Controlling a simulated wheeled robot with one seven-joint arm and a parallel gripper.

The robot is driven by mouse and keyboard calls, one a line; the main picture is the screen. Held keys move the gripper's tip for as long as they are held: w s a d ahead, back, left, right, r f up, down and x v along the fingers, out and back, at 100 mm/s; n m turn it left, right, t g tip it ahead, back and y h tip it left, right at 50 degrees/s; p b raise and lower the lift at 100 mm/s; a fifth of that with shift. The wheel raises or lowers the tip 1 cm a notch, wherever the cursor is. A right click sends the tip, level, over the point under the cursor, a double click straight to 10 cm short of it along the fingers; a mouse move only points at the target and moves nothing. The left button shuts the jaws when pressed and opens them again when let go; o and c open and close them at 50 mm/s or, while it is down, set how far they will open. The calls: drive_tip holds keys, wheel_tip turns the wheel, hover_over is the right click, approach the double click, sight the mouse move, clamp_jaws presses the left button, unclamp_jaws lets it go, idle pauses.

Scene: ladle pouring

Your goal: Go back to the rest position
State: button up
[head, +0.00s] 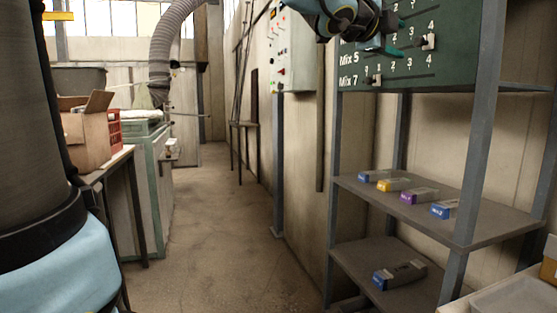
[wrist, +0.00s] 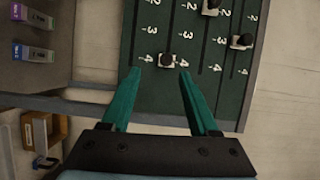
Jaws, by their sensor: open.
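My gripper (wrist: 160,74) is open and empty, with two teal fingers apart in the wrist view. Its fingers point at a dark green slider panel (wrist: 143,100) marked with numbers. A slider knob (wrist: 167,60) beside a 4 sits just past the fingertips, and no contact shows. In the head view my gripper (head: 378,48) is at the top, in front of the panel (head: 455,70), and partly hides it. The labels Mix 5 and Mix 7 are readable. One knob (head: 424,42) is near a 4 and another (head: 376,78) is near a 1.
Below the panel, a grey shelf (head: 500,222) holds several small labelled boxes, with another box (head: 398,275) on a lower shelf. A cardboard box (head: 85,138) stands on a bench at left. The floor aisle (head: 215,220) in the middle is clear.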

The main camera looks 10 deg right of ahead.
drive_tip(key=w+a+f+n+y+p, duration=0.1)
drive_tip(key=w+a+f+n+y, duration=0.3)
drive_tip(key=a+f, duration=0.35)
drive_tip(key=w+a+f+n+y+p, duration=0.1)
drive_tip(key=w+a+f+n+y, duration=0.2)
drive_tip(key=a+f+n, duration=0.45)
drive_tip(key=w+a+f+n+y+p, duration=0.1)
drive_tip(key=w+a+f+n+y, duration=0.3)
drive_tip(key=f, duration=0.5)
drive_tip(key=s+a+f+n+g+y+p, duration=0.2)
drive_tip(key=s+a+f+n+g, duration=0.6)
drive_tip(key=s+a+f+n, duration=0.4)
drive_tip(key=s+a+f+y, duration=0.1)
drive_tip(key=s+a+f, duration=0.3)
drive_tip(key=a+f, duration=0.1)
drive_tip(key=shift+a+f+g, duration=0.15)
drive_tip(key=shift+a+g, duration=0.15)
drive_tip(key=shift+a, duration=0.45)
drive_tip(key=shift+w, duration=0.1)
